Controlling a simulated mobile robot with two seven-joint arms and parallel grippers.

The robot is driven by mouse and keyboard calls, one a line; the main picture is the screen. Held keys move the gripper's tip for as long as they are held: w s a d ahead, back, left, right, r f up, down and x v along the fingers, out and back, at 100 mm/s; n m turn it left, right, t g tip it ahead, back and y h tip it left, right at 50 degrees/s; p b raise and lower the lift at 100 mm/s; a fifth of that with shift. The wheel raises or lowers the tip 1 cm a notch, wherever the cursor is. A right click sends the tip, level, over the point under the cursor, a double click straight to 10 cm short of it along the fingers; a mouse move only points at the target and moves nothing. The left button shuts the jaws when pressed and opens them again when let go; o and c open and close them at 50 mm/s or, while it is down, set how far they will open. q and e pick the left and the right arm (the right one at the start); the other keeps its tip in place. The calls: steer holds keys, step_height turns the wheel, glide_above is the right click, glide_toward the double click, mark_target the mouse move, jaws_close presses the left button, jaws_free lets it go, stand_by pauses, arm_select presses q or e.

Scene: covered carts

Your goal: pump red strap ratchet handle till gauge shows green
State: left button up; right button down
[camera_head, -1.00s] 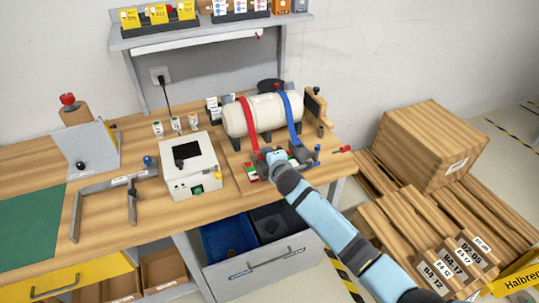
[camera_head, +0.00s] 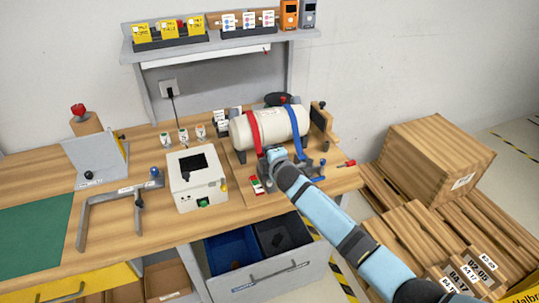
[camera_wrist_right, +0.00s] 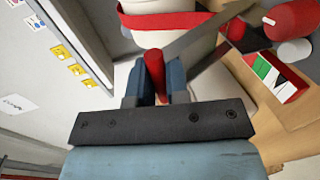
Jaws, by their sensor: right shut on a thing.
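A cream tank (camera_head: 272,126) lies on a wooden board, with a red strap (camera_head: 254,128) on its left and a blue strap (camera_head: 294,128) on its right. My right gripper (camera_head: 272,155) is at the lower end of the red strap. In the right wrist view, its jaws (camera_wrist_right: 155,88) are shut on the red ratchet handle (camera_wrist_right: 155,72). The gauge (camera_head: 256,184), with red, white and green fields, lies just left of the gripper. It also shows in the right wrist view (camera_wrist_right: 274,77), but I cannot read its pointer. My left gripper is not in view.
A white box (camera_head: 196,178) with a dark screen and a grey clamp frame (camera_head: 112,197) stand left of the board. A red-handled tool (camera_head: 346,164) lies at the bench's right edge. An open drawer (camera_head: 268,276) juts out below. Wooden crates (camera_head: 436,150) stand at right.

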steer(key=c, duration=1.1)
jaws_free()
steer(key=shift+f, duration=0.1)
steer(key=b+v, duration=0.1)
steer(key=v, duration=1.2)
steer(key=shift+s+d, duration=0.1)
steer(key=shift+s, duration=0.3)
